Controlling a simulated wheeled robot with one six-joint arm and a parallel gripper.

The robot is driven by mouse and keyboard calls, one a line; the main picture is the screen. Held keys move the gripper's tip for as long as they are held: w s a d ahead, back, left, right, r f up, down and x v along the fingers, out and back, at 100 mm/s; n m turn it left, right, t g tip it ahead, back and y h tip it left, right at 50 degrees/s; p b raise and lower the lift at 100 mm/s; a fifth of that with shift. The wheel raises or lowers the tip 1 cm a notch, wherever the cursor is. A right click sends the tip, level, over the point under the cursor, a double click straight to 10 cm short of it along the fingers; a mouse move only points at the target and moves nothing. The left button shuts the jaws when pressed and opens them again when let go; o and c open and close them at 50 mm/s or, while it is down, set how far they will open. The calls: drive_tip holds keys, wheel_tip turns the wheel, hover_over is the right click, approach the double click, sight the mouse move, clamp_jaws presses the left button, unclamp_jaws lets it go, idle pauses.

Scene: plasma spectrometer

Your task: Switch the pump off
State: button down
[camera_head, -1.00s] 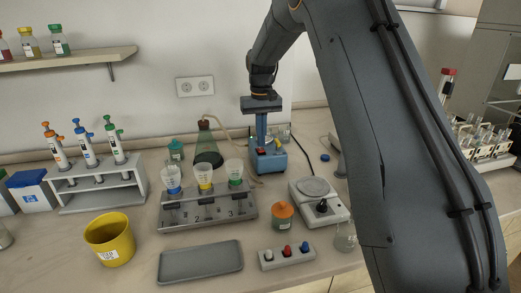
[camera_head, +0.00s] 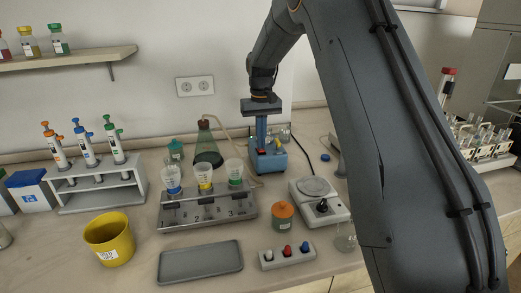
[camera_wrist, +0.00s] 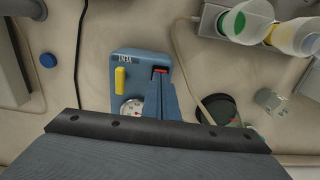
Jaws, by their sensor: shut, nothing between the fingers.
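The pump is a small blue box (camera_head: 275,162) on the bench near the wall. In the wrist view its top (camera_wrist: 125,60) shows a label, a yellow handle (camera_wrist: 120,79), a round dial (camera_wrist: 132,107) and a red switch (camera_wrist: 160,69). My gripper (camera_head: 261,146) points down over the pump, its fingers shut and empty. In the wrist view the fingertips (camera_wrist: 160,77) are right at the red switch and cover most of it. I cannot tell whether they touch it or which way it is tipped.
A dark green flask (camera_head: 207,149) with a hose stands left of the pump. A rack with funnels (camera_head: 225,213) is in front to the left. A hotplate (camera_head: 335,209) and an orange-lidded jar (camera_head: 283,215) stand in front. A blue cap (camera_wrist: 48,60) lies beside the pump.

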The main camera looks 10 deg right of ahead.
drive_tip(key=shift+f, duration=0.55)
idle(0.4)
wheel_tip(320, 180, up, 7)
drive_tip(key=p, duration=0.3)
drive_tip(key=shift+p, duration=0.35)
idle(0.3)
drive_tip(key=shift+t, duration=0.7)
drive_tip(key=s+f, duration=0.3)
drive_tip(key=s, duration=0.8)
drive_tip(key=s+f+b, duration=0.1)
drive_tip(key=s+f, duration=0.2)
drive_tip(key=s, duration=0.9)
drive_tip(key=s+f+b, duration=0.1)
drive_tip(key=s+f, duration=0.1)
drive_tip(key=s, duration=1)
drive_tip(key=shift+a+f, duration=0.1)
drive_tip(key=shift+f, duration=0.3)
